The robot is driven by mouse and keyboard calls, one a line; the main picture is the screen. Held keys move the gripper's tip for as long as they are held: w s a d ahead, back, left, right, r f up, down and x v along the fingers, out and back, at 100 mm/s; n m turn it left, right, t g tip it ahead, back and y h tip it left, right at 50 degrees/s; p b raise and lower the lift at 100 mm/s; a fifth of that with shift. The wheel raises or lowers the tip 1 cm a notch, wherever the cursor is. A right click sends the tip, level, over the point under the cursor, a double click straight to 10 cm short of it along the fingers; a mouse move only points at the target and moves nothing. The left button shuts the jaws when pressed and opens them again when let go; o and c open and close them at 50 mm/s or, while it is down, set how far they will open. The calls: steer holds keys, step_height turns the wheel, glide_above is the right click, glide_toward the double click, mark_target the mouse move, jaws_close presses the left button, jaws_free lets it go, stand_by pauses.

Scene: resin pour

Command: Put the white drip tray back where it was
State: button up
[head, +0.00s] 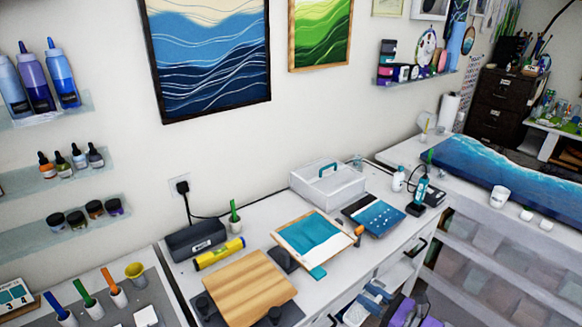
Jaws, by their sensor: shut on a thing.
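I cannot pick out the white drip tray for certain in the head view. A framed teal panel (312,238) lies tilted near the middle of the worktable. A wooden board (248,287) sits raised on dark supports at the front. My gripper is not visible in this view, so what it holds is hidden.
A yellow spirit level (219,254) and a dark grey box (195,241) lie behind the board. A blue panel (374,216) and blue bottle (421,190) are at the right. A blue wave slab (500,175) covers the far-right bench. Open drawers are below.

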steer(key=w+a+r+n+g+y, duration=0.1)
steer(key=w+a+r, duration=0.6)
steer(key=shift+w+a+r+n+g+y, duration=0.2)
steer(key=shift+w+r+n+g+y, duration=0.1)
steer(key=shift+r+g, duration=0.1)
steer(key=shift+d, duration=0.1)
steer(key=shift+d, duration=0.35)
steer(key=shift+a, duration=0.35)
